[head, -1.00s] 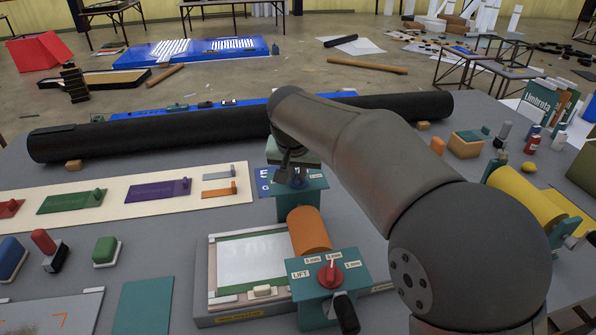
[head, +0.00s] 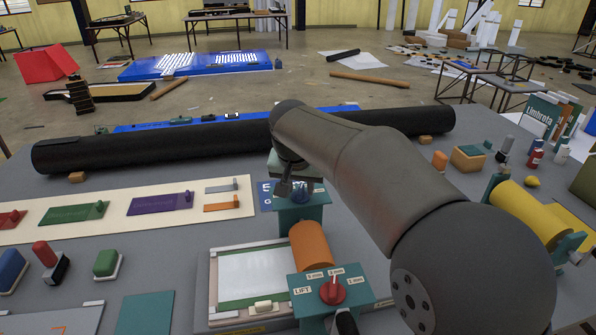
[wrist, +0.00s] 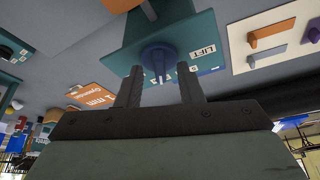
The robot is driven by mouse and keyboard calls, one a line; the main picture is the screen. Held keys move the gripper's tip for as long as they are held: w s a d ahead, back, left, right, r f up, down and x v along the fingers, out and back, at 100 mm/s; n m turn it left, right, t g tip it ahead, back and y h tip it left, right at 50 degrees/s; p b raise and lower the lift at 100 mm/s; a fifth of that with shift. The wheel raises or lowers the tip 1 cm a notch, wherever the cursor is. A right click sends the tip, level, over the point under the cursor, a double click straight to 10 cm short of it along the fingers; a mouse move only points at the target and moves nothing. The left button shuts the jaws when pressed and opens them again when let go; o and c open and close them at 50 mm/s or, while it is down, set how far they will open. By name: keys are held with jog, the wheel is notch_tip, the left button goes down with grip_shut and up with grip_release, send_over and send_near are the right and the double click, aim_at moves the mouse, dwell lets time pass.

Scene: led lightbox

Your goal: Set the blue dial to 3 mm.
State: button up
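The blue dial (head: 299,194) sits on the far teal block (head: 316,212), partly hidden by my gripper in the head view. In the wrist view the round blue dial (wrist: 158,56) has a raised grip with a white mark pointing down the picture. A LIFT label (wrist: 203,51) shows at its right; the other labels below it are partly covered and unreadable. My gripper (wrist: 161,76) is open, its two fingers apart on either side of the white mark's line. The dial appears just beyond the fingertips; contact is not visible.
A red dial (head: 332,291) on a near teal block carries LIFT and mm labels. An orange roller (head: 310,245) lies between the blocks beside a white-topped tray (head: 256,272). A long black roll (head: 190,139) lies behind.

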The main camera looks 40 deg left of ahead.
jog(key=v, duration=1.7)
jog(key=shift+b, duration=0.3)
jog(key=shift+r, duration=0.15)
jog(key=w+d+f+m+g+h, duration=0.1)
jog(key=d+f, duration=0.3)
jog(key=d, duration=0.6)
jog(key=w+d+f+m, duration=0.15)
jog(key=d+f, duration=0.25)
jog(key=d, duration=0.6)
jog(key=w+d+f+g+h, duration=0.1)
jog(key=d+f, duration=0.3)
jog(key=d, duration=0.6)
jog(key=s+d+f+m+g, duration=0.1)
jog(key=s+d+f+m, duration=0.1)
jog(key=s+d+f, duration=1.1)
jog(key=s+d, duration=0.2)
jog(key=d, duration=0.2)
jog(key=shift+f+g, duration=0.25)
jog(key=shift+g, duration=0.05)
